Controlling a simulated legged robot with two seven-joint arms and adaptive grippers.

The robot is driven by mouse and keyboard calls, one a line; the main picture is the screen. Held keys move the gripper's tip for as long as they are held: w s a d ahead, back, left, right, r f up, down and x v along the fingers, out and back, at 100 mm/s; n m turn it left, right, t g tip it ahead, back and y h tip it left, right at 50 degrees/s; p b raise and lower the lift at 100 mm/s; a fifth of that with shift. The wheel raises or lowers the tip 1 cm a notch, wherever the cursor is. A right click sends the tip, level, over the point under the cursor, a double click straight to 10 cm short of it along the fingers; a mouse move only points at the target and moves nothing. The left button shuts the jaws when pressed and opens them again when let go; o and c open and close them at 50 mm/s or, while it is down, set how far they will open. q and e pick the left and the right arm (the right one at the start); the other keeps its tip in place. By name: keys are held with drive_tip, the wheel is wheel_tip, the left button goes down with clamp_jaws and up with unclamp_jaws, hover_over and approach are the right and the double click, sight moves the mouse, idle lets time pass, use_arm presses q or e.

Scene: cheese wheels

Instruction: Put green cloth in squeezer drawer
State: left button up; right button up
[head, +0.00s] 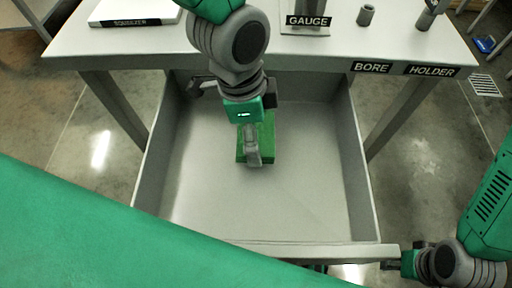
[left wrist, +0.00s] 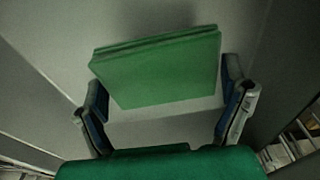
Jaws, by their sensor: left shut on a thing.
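The open grey drawer (head: 190,212) is pulled out below the table, its floor bare apart from the green cloth (head: 268,130). The cloth, a flat folded block, is inside the drawer outline under my left gripper (head: 252,145). In the left wrist view the cloth (left wrist: 160,70) spans between the fingers of my left gripper (left wrist: 165,110), which is shut on it. I cannot tell whether the cloth touches the drawer floor. My right gripper (head: 393,265) is by the drawer's front right corner; its fingers are too small to read.
The white table top (head: 160,42) stands behind the drawer. It bears a SQUEEZER label (head: 136,22), a GAUGE stand (head: 308,22), and BORE (head: 371,67) and HOLDER (head: 432,71) labels. Table legs flank the drawer. The drawer's front half is clear.

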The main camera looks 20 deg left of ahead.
use_arm(q)
wheel_tip(320, 180, down, 5)
drive_tip(key=shift+f+b, duration=0.1)
drive_tip(key=shift+b, duration=1)
drive_tip(key=o, duration=0.9)
drive_tip(key=r+p, duration=0.2)
drive_tip(key=r, duration=0.1)
drive_tip(key=a+r+p, duration=0.1)
drive_tip(key=r+p, duration=0.1)
drive_tip(key=r, duration=0.2)
drive_tip(key=r+p, duration=0.1)
drive_tip(key=r, duration=0.3)
drive_tip(key=shift+s+a+r+p, duration=0.15)
drive_tip(key=shift+a+p, duration=0.15)
drive_tip(key=shift+p, duration=0.1)
drive_tip(key=shift+a+r, duration=0.1)
drive_tip(key=shift+r, duration=0.35)
